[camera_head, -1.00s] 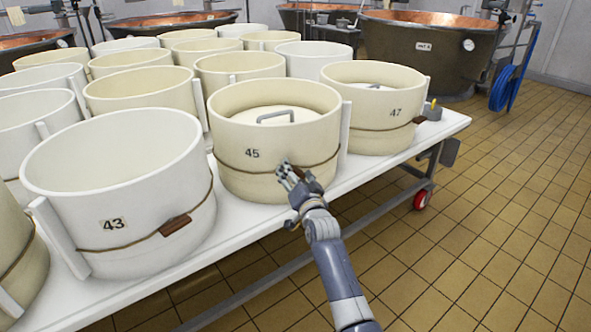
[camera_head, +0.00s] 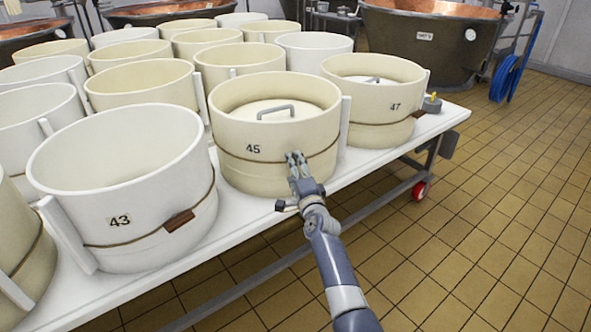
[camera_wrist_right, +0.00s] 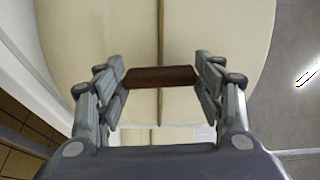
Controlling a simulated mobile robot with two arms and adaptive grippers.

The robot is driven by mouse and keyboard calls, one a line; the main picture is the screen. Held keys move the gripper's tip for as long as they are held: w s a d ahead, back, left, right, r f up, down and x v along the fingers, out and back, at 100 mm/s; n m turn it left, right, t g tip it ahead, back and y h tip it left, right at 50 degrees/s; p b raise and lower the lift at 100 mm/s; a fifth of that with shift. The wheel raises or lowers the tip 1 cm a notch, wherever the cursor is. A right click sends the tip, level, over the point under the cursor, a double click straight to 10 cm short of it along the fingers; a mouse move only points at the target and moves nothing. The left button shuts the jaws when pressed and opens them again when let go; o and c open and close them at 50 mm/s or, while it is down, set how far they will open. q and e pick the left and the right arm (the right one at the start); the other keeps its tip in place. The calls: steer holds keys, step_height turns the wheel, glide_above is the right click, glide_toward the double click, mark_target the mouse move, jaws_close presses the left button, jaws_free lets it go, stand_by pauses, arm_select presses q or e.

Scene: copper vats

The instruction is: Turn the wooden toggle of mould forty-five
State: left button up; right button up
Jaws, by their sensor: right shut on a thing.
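Mould forty-five (camera_head: 240,135) is a cream tub with the number 45 and a cord around it, standing on the white table. My right gripper (camera_head: 297,158) is at its front right wall, where the cord passes. In the right wrist view the dark brown wooden toggle (camera_wrist_right: 160,77) lies between the fingertips of my right gripper (camera_wrist_right: 160,82), which is shut on its two ends. There the toggle lies across the line of the cord (camera_wrist_right: 158,35). In the head view the gripper hides the toggle. My left gripper is not in view.
White mould 43 (camera_head: 120,190) stands to the left and cream mould 47 (camera_head: 370,100) to the right, each with its own cord and toggle. More tubs stand behind on the table (camera_head: 455,112). The tiled floor (camera_head: 480,220) on the right is clear.

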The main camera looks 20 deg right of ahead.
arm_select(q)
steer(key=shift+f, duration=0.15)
arm_select(e)
steer(key=shift+m, duration=0.5)
steer(key=o, duration=1)
steer(key=shift+o, duration=0.2)
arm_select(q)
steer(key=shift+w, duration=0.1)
